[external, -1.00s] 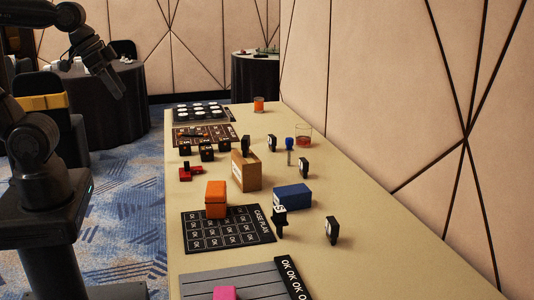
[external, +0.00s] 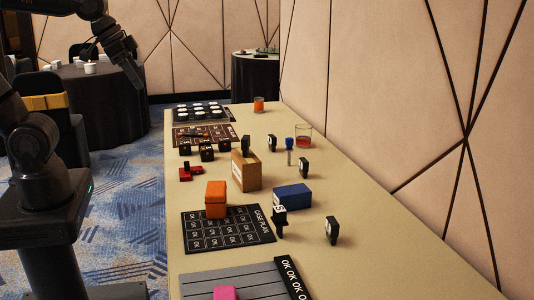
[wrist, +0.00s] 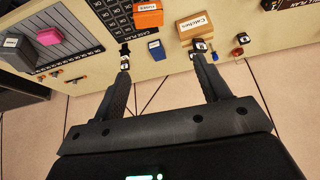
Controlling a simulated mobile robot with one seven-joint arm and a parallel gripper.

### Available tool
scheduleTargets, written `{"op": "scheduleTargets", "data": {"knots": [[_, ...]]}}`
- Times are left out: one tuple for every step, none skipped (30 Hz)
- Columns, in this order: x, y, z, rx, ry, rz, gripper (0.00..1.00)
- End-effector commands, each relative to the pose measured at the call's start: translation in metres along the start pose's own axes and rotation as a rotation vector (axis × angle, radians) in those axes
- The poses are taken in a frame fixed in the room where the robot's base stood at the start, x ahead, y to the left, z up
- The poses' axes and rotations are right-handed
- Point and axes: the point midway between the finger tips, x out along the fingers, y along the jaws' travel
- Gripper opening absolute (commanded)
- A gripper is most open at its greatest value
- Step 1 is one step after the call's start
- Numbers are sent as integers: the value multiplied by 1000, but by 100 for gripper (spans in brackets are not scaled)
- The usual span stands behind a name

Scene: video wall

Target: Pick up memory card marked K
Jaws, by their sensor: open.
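I cannot read which is marked K. In the wrist view, one black piece (wrist: 124,60) shows by the left fingertip and another (wrist: 199,45) by the right fingertip. My gripper (wrist: 160,70) is open, with nothing between its fingers. In the external view its end (external: 137,84) is in the air left of the table.
The box labelled Catches (wrist: 196,24), a blue box (external: 292,196), an orange box (external: 215,200) and a black case plan mat (external: 205,240) are on the table. A glass (external: 304,137) stands near the wall. The table's right front is clear.

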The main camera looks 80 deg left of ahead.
Motion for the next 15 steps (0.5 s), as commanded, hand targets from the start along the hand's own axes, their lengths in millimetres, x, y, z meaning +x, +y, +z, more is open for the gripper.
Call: {"op": "scheduleTargets", "data": {"knots": [[6,-2,-18,1,-10,-3,69],[9,-3,-27,3,-12,-4,69],[13,-4,-40,5,-15,-6,69],[17,-5,-50,6,-16,-7,69],[20,-6,-59,7,-17,-8,69],[26,-8,-72,9,-20,-9,69],[31,-9,-81,10,-23,-9,69],[36,-10,-90,11,-25,-10,69],[42,-12,-102,13,-27,-11,69],[48,-14,-111,14,-29,-11,69],[54,-16,-120,15,-31,-12,69],[62,-18,-132,16,-33,-12,69],[68,-19,-140,17,-35,-12,69],[75,-21,-148,18,-37,-12,69],[85,-23,-159,19,-40,-12,69]]}}
